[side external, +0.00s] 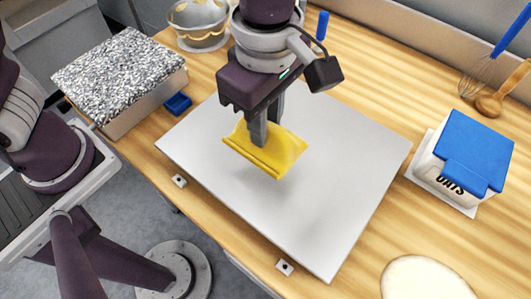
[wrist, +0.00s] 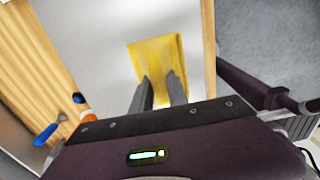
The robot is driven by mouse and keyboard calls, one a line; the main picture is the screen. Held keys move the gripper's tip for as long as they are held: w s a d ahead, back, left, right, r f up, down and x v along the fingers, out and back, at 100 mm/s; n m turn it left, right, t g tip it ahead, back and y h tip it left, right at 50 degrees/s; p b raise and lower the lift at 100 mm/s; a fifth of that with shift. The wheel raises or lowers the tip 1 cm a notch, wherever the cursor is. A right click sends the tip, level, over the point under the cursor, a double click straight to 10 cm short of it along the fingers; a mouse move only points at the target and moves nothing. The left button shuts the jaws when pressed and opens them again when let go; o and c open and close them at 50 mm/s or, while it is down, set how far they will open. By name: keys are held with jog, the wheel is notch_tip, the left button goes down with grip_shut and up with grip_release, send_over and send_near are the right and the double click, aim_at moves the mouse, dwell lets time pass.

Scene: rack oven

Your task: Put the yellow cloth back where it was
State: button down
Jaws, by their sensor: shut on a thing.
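The yellow cloth (side external: 282,155) hangs from my gripper (side external: 262,140) over the light grey board (side external: 340,200) in the side external view. My gripper is shut on the cloth, with part of it draping on both sides of the fingers. In the wrist view the cloth (wrist: 158,65) shows between and beyond the two fingertips (wrist: 160,88). The cloth appears a little above the board; the exact gap is hard to tell.
A speckled-top box (side external: 118,70) stands left of the board, with a small blue item (side external: 178,103) beside it. A blue-lidded oats container (side external: 470,150) stands at the right. A bowl (side external: 200,22) is behind, a whisk (side external: 478,75) back right, and a pale round item (side external: 425,280) front right. The board is otherwise clear.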

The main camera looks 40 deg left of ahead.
aim_at(265, 150)
notch_tip(265, 150, down, 7)
jog(key=shift+f, duration=0.1)
jog(key=c, duration=1.3)
grip_release()
jog(key=shift+f, duration=0.1)
